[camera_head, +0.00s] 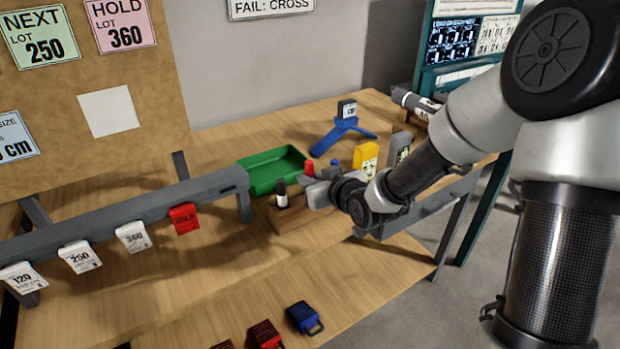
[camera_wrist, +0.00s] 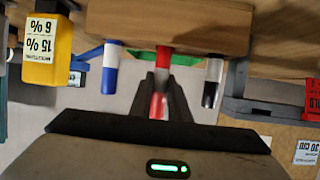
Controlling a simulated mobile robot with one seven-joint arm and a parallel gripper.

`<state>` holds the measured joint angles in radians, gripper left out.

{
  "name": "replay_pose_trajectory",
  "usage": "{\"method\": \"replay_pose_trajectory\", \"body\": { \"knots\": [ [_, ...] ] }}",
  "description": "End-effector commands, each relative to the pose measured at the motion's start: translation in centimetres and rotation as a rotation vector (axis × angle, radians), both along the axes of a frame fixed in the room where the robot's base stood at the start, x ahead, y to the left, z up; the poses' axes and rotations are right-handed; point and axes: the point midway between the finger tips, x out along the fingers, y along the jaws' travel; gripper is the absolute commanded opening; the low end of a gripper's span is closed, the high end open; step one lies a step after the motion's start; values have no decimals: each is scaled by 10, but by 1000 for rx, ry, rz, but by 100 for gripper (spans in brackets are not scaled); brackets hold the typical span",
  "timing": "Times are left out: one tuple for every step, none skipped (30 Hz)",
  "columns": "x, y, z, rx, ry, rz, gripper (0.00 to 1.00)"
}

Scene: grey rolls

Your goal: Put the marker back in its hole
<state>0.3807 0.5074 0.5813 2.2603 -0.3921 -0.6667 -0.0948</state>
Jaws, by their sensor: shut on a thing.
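A wooden block (camera_head: 300,212) stands on the bench and also shows at the top of the wrist view (camera_wrist: 170,22), which is upside down. My gripper (camera_head: 310,184) is beside the block, shut on a red marker (camera_wrist: 160,100). The red marker (camera_head: 309,167) looks upright, its lower end meeting the block in the picture; I cannot tell how deep it sits. A black marker (camera_head: 282,194) with a white band stands in the block to the left, and a blue-capped marker (camera_wrist: 112,68) stands on the other side. The hole under the red marker is hidden.
A green tray (camera_head: 272,170) lies behind the block. A yellow labelled box (camera_head: 366,157) and a blue stand (camera_head: 342,130) are to the right and behind. A grey rail (camera_head: 130,213) with several hanging tags runs at left.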

Motion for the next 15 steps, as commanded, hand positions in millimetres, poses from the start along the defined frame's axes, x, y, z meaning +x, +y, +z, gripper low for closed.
{"method": "replay_pose_trajectory", "body": {
  "knots": [
    [0,0,-3,0,0,0,0],
    [0,0,-3,0,0,0,0],
    [0,0,-4,0,0,0,0],
    [0,0,-5,0,0,0,0],
    [0,0,-6,0,0,0,0],
    [0,0,-7,0,0,0,0],
    [0,0,-8,0,0,0,0],
    [0,0,-8,0,0,0,0],
    [0,0,-9,0,0,0,0],
    [0,0,-10,0,0,0,0],
    [0,0,-11,0,0,0,0],
    [0,0,-12,0,0,0,0],
    [0,0,-13,0,0,0,0],
    [0,0,-13,0,0,0,0],
    [0,0,-14,0,0,0,0]
  ]
}}
